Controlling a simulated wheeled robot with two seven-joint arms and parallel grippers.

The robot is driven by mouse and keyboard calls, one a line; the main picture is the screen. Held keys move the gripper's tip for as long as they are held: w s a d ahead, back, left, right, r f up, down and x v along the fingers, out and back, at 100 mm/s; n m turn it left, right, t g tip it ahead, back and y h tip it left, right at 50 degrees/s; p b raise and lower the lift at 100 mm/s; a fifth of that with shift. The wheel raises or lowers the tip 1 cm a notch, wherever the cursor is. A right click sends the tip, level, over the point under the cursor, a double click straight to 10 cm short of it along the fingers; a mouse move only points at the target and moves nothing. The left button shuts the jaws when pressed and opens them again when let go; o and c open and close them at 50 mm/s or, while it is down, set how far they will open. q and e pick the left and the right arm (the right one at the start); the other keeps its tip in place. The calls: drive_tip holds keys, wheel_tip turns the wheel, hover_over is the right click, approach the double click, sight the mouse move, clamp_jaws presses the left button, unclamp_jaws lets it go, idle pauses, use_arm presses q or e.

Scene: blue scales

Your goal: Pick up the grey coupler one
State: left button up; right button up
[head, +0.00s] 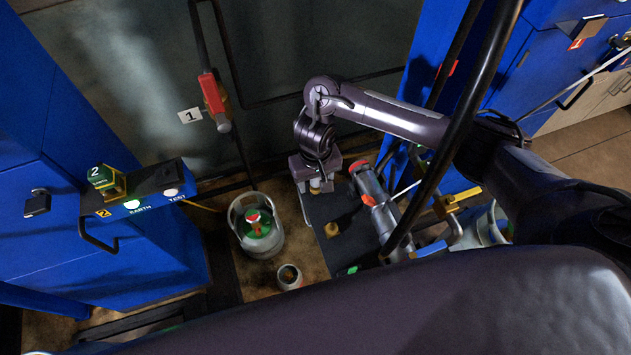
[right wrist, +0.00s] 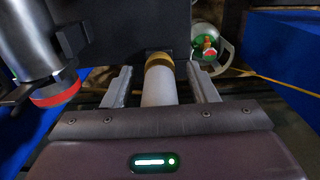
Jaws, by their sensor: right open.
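A light grey cylinder with a brass-coloured ring (right wrist: 159,82), seemingly the grey coupler, lies between the fingers of my right gripper in the right wrist view. My right gripper (head: 316,186) is open, with one finger on each side of the cylinder; it also shows in the right wrist view (right wrist: 160,92). I cannot tell whether the fingers touch it. In the head view the gripper mostly hides it, and a brassy bit shows below the fingers. My left gripper is not in view.
A larger grey cylinder with a red end (head: 372,190) stands close to the right of my gripper. A gas bottle with a green top (head: 259,228), a small grey cup-like part (head: 289,277) and a brass piece (head: 332,229) are nearby. Black hoses cross at right.

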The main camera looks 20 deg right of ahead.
drive_tip(key=c, duration=1.1)
drive_tip(key=shift+r, duration=0.1)
